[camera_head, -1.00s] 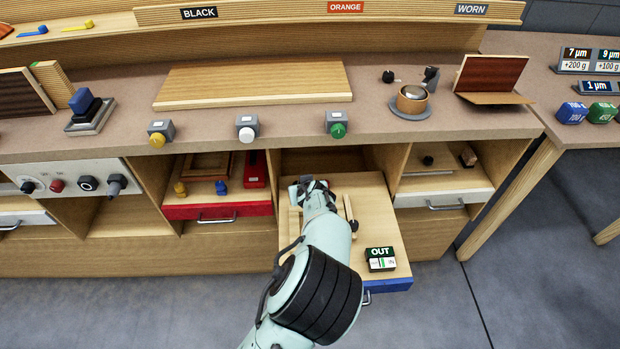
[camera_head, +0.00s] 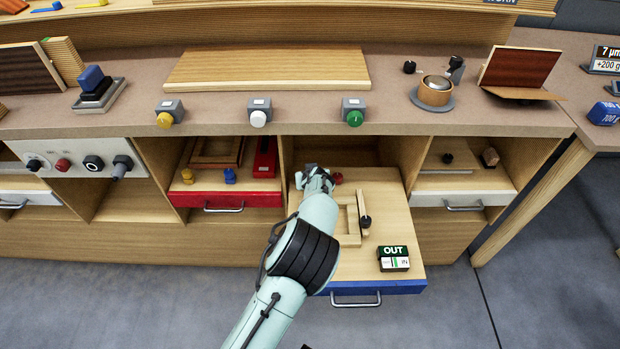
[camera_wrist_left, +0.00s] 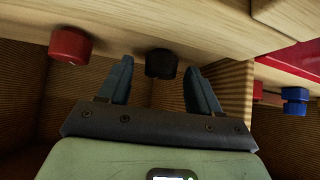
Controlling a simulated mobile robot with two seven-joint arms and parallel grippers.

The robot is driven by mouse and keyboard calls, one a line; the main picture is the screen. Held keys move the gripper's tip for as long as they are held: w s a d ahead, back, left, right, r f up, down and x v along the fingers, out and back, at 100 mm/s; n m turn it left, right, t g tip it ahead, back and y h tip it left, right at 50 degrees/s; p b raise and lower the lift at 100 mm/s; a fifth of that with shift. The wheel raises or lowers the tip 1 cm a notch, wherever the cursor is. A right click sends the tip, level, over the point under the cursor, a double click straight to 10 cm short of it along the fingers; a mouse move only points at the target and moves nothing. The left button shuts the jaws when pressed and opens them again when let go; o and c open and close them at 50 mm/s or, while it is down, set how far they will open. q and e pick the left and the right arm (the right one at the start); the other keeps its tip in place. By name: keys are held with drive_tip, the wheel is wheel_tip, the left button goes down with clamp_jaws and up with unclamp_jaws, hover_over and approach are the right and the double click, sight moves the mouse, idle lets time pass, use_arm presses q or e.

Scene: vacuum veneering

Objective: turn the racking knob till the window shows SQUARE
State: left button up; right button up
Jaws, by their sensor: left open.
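The blue-fronted drawer (camera_head: 410,287) is pulled out. On it lie a pale wooden frame (camera_head: 349,238) with a black knob (camera_head: 365,222) at its right side, and a small box reading OUT (camera_head: 393,258). My left gripper (camera_head: 318,176) is over the drawer's back left. A red knob (camera_head: 337,178) is just right of it. In the left wrist view the gripper (camera_wrist_left: 158,85) is open, with a black knob (camera_wrist_left: 161,64) ahead between its fingertips, apart from both. The red knob also shows there (camera_wrist_left: 70,46). No window reading SQUARE is legible. My right gripper is out of view.
A red drawer (camera_head: 200,200) with yellow and blue pieces is left of my arm. Yellow, white and green knobs line the bench edge (camera_head: 300,130) above. The wooden divider (camera_wrist_left: 230,85) is close beside the left fingers. The drawer's front left is partly covered by my arm.

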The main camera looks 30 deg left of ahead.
use_arm(q)
drive_tip(key=c, duration=1)
drive_tip(key=shift+s+a+m+t+h+p, duration=0.15)
drive_tip(key=shift+m+t+h+p, duration=0.15)
drive_tip(key=shift+m, duration=0.2)
drive_tip(key=shift+c, duration=0.2)
drive_tip(key=shift+m+h, duration=0.3)
drive_tip(key=shift+f+m+t+h, duration=0.1)
drive_tip(key=shift+m+t+h, duration=0.2)
drive_tip(key=shift+m, duration=0.3)
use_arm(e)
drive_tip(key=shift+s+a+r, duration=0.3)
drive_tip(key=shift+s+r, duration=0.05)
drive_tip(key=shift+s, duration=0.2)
use_arm(q)
drive_tip(key=o, duration=1)
drive_tip(key=shift+o, duration=0.2)
